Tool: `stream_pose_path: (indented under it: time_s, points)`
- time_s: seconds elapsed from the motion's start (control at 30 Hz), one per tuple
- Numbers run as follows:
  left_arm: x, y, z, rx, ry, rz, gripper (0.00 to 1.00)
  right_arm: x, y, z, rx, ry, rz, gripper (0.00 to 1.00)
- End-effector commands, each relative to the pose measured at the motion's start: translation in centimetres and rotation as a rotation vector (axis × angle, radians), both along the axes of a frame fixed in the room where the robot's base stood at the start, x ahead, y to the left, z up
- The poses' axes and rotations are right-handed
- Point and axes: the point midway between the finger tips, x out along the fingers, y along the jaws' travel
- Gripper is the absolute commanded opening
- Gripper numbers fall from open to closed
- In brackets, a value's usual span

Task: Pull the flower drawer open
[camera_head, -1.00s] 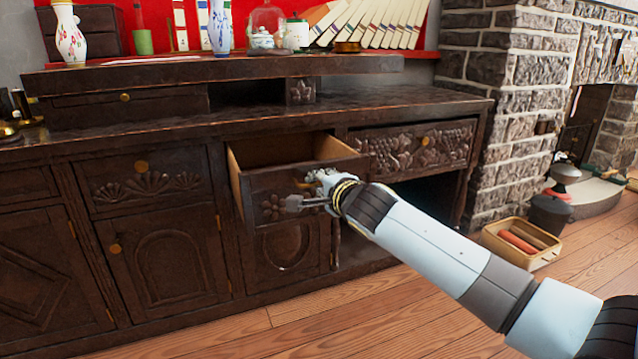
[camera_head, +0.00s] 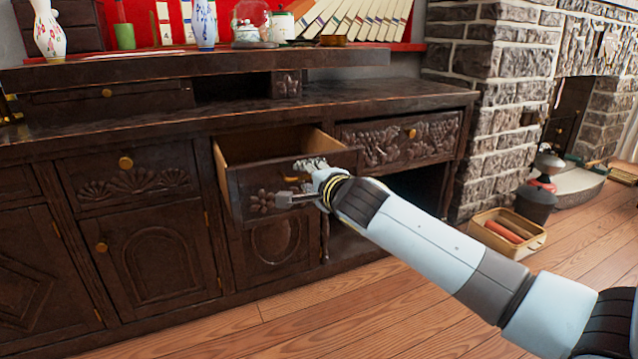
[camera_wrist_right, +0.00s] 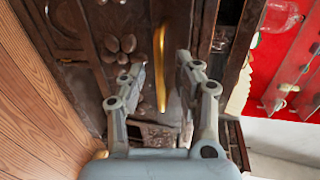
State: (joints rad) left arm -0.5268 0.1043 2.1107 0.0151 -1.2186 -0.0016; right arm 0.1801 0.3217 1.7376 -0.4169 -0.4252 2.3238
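The flower drawer (camera_head: 243,190) of the dark wooden cabinet stands partly open, with its pale inner side showing in the head view. A carved flower (camera_head: 262,202) marks its front. My right gripper (camera_head: 298,183) is at the drawer front, around the gold handle (camera_head: 291,179). In the right wrist view, the handle (camera_wrist_right: 161,70) lies between the two spread fingers of the gripper (camera_wrist_right: 163,76), with gaps visible beside it. The gripper is open, and I see no firm grip. My left gripper is not in view.
A closed drawer with grape carving (camera_head: 385,143) is to the right, above a dark open recess. A closed shell-carved drawer (camera_head: 140,184) is to the left. A yellow crate (camera_head: 507,240) stands by the stone fireplace. Vases and books stand on top. The floor in front is clear.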

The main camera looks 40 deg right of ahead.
Motion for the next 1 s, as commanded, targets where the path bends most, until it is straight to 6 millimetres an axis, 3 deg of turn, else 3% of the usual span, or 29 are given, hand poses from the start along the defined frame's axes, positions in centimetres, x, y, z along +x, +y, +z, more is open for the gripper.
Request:
stream_pose_path:
  time_s: [0.3,0.5,1.0]
  points:
    - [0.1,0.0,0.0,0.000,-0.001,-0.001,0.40,-6.7,1.6,1.3,-0.001,0.003,0.001,0.33]
    - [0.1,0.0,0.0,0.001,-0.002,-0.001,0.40,-9.5,2.3,2.0,-0.001,0.002,0.000,0.33]
    - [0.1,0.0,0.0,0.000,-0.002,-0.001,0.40,-10.2,2.4,2.2,0.000,0.001,0.000,0.33]
